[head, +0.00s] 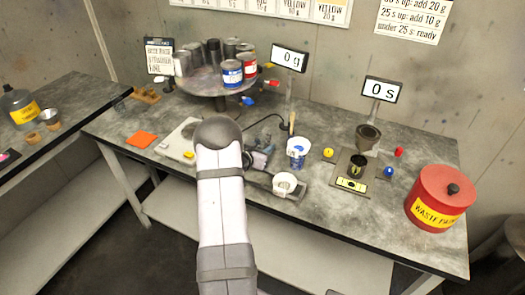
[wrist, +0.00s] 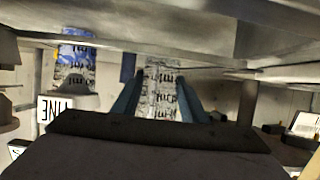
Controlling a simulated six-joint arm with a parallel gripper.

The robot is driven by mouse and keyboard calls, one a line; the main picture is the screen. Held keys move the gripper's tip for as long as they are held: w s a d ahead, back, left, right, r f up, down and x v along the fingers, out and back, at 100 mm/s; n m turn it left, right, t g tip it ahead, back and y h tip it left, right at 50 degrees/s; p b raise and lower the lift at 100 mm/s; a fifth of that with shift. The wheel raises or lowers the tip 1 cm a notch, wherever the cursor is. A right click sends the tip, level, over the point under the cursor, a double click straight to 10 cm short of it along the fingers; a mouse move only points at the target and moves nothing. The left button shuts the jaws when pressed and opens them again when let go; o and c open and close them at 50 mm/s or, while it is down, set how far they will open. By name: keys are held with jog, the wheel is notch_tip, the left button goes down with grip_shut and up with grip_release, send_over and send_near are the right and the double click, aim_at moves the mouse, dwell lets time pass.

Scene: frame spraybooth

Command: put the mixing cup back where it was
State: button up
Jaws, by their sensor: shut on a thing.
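The mixing cup, a pale cup with printed marks (wrist: 162,88), stands between the two blue fingers of my gripper (wrist: 159,80) in the wrist view. The gripper is shut on it. In the head view it appears to be the white cup (head: 284,186) at the front middle of the bench, just right of my gripper, which my arm partly hides. I cannot tell whether its base touches the surface below. A second cup with blue paint on it (head: 298,150) stands just behind; it appears at the left in the wrist view (wrist: 76,50).
A flow-cup stand (head: 368,135) with a dark cup (head: 356,166) below it is to the right, near small coloured knobs. A red waste bin (head: 440,195) stands at the right end. A turntable with cans (head: 205,82) is behind.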

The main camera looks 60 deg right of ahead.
jog(key=shift+f, duration=1.2)
jog(key=shift+f, duration=0.1)
jog(key=shift+f, duration=0.1)
jog(key=o, duration=1.1)
jog(key=shift+r, duration=0.25)
jog(key=b+v, duration=0.2)
jog(key=v, duration=1)
jog(key=shift+f, duration=0.1)
jog(key=shift+w, duration=0.1)
